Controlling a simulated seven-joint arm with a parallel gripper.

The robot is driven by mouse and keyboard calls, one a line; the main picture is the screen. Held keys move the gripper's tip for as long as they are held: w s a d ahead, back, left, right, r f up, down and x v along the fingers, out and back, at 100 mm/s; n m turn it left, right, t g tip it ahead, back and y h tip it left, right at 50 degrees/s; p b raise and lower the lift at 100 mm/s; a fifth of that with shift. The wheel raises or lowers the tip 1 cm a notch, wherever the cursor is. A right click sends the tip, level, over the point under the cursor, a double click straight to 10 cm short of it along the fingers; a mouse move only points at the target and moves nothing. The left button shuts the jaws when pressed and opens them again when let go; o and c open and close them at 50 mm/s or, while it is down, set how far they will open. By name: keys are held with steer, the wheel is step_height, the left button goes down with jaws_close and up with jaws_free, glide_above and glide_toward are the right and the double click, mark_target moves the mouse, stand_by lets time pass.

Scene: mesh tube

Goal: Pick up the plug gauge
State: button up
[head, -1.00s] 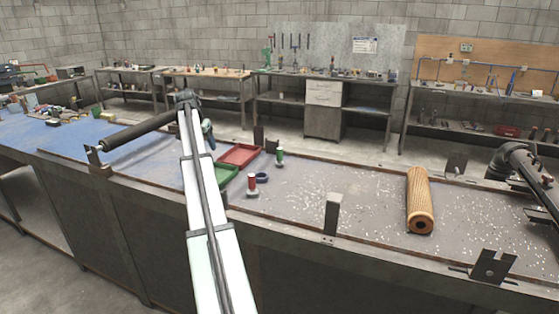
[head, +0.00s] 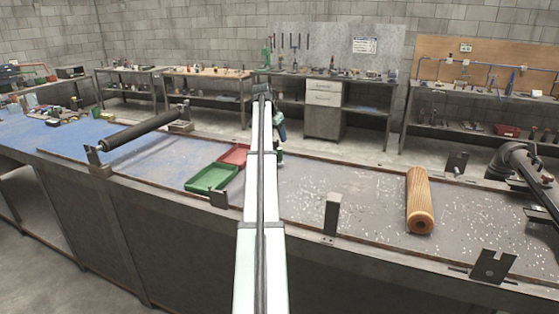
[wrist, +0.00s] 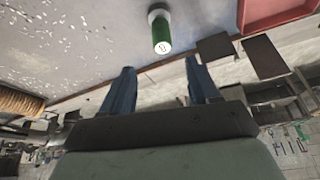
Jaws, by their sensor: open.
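A green-handled piece with a grey collar (wrist: 160,30), which looks like a plug gauge, stands in the upper middle of the wrist view. My gripper (wrist: 160,66) is open, its two dark blue fingers apart with nothing between them. The green piece lies just beyond the fingertips, roughly in line with the gap. In the head view, my arm covers much of this area and only a bit of the green piece (head: 278,158) shows beside it. A red-handled piece seen earlier is hidden behind my arm now.
A green tray (head: 212,178) and a red tray (head: 234,155) lie left of my arm. A tan mesh tube (head: 419,200) lies to the right on the bench (head: 375,190). Upright metal brackets (head: 331,212) stand along the bench edge. White chips are scattered near the tube.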

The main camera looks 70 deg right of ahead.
mark_target(279, 149)
steer(key=x, duration=0.5)
steer(key=shift+d+f, duration=0.1)
steer(key=shift+f, duration=0.3)
steer(key=shift+w+a+x, duration=0.1)
steer(key=shift+w+x, duration=0.05)
steer(key=shift+x, duration=1.15)
steer(key=shift+w+a+x, duration=0.1)
steer(key=shift+x, duration=1.2)
jaws_close()
